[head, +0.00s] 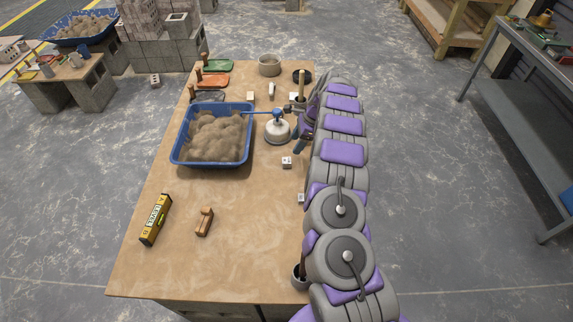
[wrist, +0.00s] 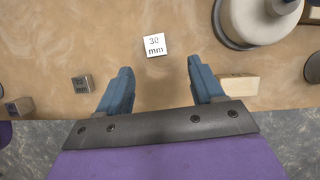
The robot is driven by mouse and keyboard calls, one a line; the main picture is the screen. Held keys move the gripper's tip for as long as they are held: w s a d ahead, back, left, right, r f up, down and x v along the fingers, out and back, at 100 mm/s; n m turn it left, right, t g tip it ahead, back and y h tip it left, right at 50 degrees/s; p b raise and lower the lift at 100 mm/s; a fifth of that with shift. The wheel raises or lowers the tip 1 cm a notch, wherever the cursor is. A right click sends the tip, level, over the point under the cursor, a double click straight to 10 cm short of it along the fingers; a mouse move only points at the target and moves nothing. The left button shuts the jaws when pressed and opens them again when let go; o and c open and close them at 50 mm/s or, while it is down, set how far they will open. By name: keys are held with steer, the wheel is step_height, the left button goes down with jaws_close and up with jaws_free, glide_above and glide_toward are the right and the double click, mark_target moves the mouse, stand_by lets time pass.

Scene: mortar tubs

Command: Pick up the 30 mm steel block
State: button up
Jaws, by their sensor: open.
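The 30 mm steel block (wrist: 155,45) is a small pale cube on the table, its top marked "30 mm", in the upper middle of the wrist view. In the head view it appears to be the small cube (head: 286,162) just below the gas canister. My gripper (wrist: 160,65) is open and empty, with two blue fingers spread wide. The block lies just beyond the fingertips, apart from them, roughly in line with the gap. In the head view my gripper (head: 298,146) shows at the table's right side, partly hidden by my arm.
Two darker blocks, one (wrist: 82,84) and another (wrist: 18,107), lie to the left. A wooden block (wrist: 238,85) lies by the right finger. The gas canister (head: 277,131) stands close by. A blue mortar tub (head: 178,148) is to its left. The table's front middle is clear.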

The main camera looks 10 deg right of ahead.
mark_target(287, 160)
steer(key=x, duration=0.4)
steer(key=shift+f+b, duration=0.1)
steer(key=shift+b, duration=0.25)
steer(key=shift+s+b+x, duration=0.2)
steer(key=shift+b+x, duration=0.2)
steer(key=shift+x, duration=1)
steer(key=shift+s+b+x, duration=0.15)
steer(key=shift+b+x, duration=0.2)
steer(key=shift+x, duration=1)
jaws_close()
